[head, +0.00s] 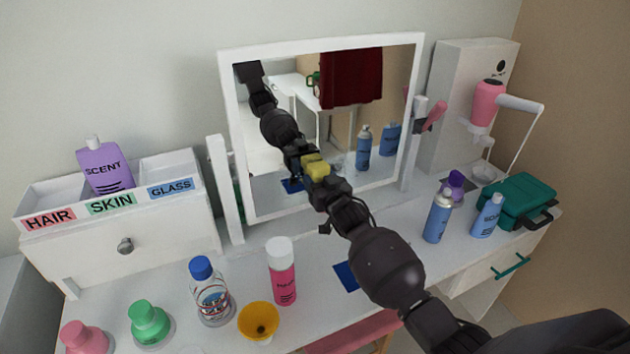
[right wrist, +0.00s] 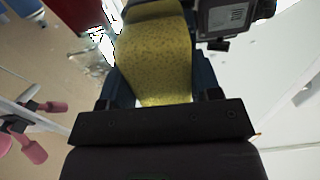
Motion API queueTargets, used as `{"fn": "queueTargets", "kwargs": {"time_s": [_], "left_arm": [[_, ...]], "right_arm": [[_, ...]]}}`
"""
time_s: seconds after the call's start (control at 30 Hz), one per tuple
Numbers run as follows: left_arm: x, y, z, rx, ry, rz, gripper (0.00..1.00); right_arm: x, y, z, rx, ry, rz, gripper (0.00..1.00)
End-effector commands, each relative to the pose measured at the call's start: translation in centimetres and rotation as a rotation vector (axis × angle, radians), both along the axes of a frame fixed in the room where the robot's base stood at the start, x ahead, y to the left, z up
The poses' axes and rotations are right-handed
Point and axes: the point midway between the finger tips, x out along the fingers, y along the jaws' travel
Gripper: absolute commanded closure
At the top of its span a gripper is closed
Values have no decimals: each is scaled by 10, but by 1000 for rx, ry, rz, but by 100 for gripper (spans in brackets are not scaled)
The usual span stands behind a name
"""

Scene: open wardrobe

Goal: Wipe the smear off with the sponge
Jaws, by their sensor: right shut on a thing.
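The white-framed mirror (head: 230,130) stands at the back of the dressing table. A faint whitish patch (head: 346,162), which looks like the smear, shows on the glass to the right of the sponge. My right gripper (head: 318,180) is shut on the yellow sponge (head: 317,168) in front of the glass; the sponge fills the jaws in the right wrist view (right wrist: 153,60). The sponge is at or very near the glass; contact cannot be told. The mirror reflects my arm and the sponge. My left gripper is not in view.
Blue bottles (head: 438,217) and a green case (head: 518,200) are at right. A labelled organiser (head: 120,225) is at left.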

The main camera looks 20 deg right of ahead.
Motion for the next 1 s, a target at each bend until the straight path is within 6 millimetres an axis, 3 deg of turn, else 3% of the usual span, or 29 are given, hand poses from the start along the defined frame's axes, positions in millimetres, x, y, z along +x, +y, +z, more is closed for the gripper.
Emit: {"fn": "queueTargets", "kwargs": {"time_s": [0.2, 1.0], "left_arm": [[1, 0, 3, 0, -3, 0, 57], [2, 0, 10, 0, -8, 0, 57]], "right_arm": [[3, -18, 2, -2, -1, -3, 61], [2, -58, 2, -1, -2, -4, 61]]}}
